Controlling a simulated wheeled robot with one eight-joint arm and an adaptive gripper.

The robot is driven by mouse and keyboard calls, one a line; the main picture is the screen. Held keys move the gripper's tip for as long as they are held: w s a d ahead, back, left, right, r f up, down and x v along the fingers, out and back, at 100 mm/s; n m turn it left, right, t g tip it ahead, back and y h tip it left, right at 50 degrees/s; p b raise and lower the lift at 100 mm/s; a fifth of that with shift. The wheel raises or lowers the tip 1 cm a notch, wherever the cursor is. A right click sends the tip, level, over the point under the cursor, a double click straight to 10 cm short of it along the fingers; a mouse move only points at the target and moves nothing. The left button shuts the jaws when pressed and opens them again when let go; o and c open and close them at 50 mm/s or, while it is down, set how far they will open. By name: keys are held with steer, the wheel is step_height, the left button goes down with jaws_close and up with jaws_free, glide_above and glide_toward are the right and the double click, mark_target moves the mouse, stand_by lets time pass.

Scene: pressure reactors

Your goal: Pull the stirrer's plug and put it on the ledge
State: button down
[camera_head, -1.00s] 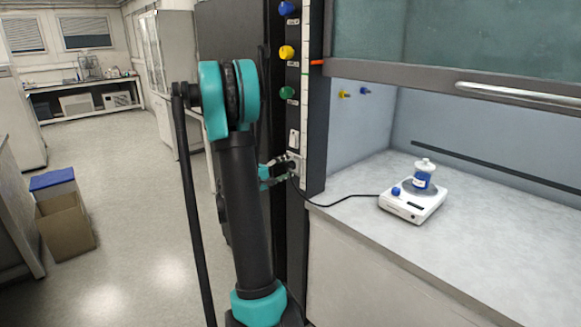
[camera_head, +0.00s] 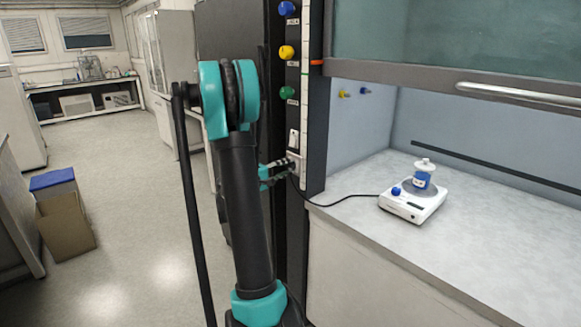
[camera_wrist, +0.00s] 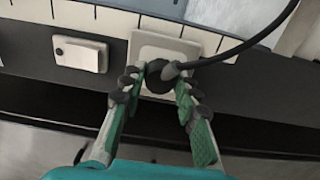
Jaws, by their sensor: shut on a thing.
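The black plug (camera_wrist: 160,78) sits at the white wall socket (camera_wrist: 147,46) in the wrist view. My gripper (camera_wrist: 163,84) is shut on the plug, one fingertip on each side of it. In the head view my gripper (camera_head: 283,168) is at the socket plate (camera_head: 296,168) on the dark post of the fume hood. Whether the pins are fully in the socket cannot be told. The black cord (camera_head: 345,199) runs from the plug over the worktop edge to the white stirrer (camera_head: 413,203), which carries a blue-labelled bottle (camera_head: 422,178).
A white switch (camera_wrist: 81,54) is beside the socket. Blue, yellow and green knobs (camera_head: 287,52) are above on the post. The hood worktop (camera_head: 490,235) is largely clear around the stirrer, under a raised glass sash (camera_head: 460,40). A cardboard box (camera_head: 65,225) stands on the floor at left.

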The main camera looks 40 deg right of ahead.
steer(key=shift+s+a, duration=0.2)
steer(key=shift+a, duration=2.75)
steer(key=w+a+f+n+t+y, duration=0.1)
steer(key=w+a+n+t+y, duration=0.25)
steer(key=w+a+t, duration=0.4)
steer(key=w+a+f+n+t+y, duration=0.2)
steer(key=w+a+n+t, duration=0.25)
steer(key=w, duration=0.55)
steer(key=w+a+n+t+y, duration=0.1)
steer(key=w+a+n+y, duration=0.2)
steer(key=a, duration=0.4)
steer(key=w+a+f+n+t+y, duration=0.1)
steer(key=w+a+n+t+y, duration=0.1)
steer(key=a+y, duration=0.3)
steer(key=w+a+f+n+t+y, duration=0.1)
steer(key=w+a+n+y, duration=0.3)
steer(key=a, duration=0.5)
steer(key=shift+a+t, duration=0.25)
steer(key=shift+t, duration=0.15)
steer(key=shift+w+d+y, duration=0.1)
steer(key=shift+y, duration=0.15)
